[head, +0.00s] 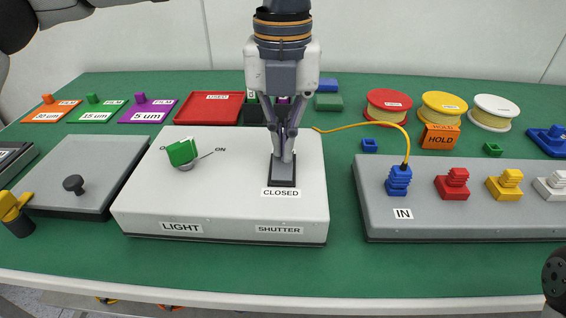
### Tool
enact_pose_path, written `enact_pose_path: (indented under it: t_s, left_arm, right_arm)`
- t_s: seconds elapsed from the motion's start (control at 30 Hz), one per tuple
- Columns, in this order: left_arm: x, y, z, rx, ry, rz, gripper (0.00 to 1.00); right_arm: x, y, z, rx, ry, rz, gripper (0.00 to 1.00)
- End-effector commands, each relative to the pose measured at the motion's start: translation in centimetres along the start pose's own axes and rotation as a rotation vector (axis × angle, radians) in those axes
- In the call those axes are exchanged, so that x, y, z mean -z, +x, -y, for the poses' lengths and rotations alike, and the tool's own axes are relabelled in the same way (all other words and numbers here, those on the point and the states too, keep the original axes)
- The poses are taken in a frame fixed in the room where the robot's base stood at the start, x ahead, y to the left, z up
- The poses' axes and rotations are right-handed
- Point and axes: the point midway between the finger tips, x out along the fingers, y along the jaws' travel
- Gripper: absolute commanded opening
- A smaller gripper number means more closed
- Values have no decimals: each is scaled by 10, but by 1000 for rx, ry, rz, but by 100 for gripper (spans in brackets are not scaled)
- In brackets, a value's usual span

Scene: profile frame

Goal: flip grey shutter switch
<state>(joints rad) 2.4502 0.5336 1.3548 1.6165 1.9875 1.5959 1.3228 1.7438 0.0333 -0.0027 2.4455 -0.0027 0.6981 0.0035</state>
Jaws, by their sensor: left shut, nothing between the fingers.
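The light and shutter box (228,208) is a pale box near the middle of the green table. Its front edge carries the labels LIGHT and SHUTTER. The grey shutter switch is on its right side, above a label reading CLOSED (281,193). A dark plate (282,180) shows there, and the fingers hide most of the switch. My left gripper (284,158) points down over this plate, its fingers shut with nothing between them. Whether the fingertips touch the switch I cannot tell. A green light knob (182,152) sits on the left of the box. My right gripper is not in view.
A grey panel (480,225) with coloured plugs stands to the right, with a yellow cable (385,123) running from its blue plug behind my gripper. A grey lidded box (88,172) stands to the left. Film plates, a red tray (208,107) and spools line the back.

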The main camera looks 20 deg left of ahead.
Motion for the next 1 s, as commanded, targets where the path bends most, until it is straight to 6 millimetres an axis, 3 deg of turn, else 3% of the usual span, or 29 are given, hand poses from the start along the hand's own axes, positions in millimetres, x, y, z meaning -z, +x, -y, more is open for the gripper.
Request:
enact_pose_path:
  t_s: [1.0]
  left_arm:
    - [1,13,0,-1,0,-1,0]
  right_arm:
    - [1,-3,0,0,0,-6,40]
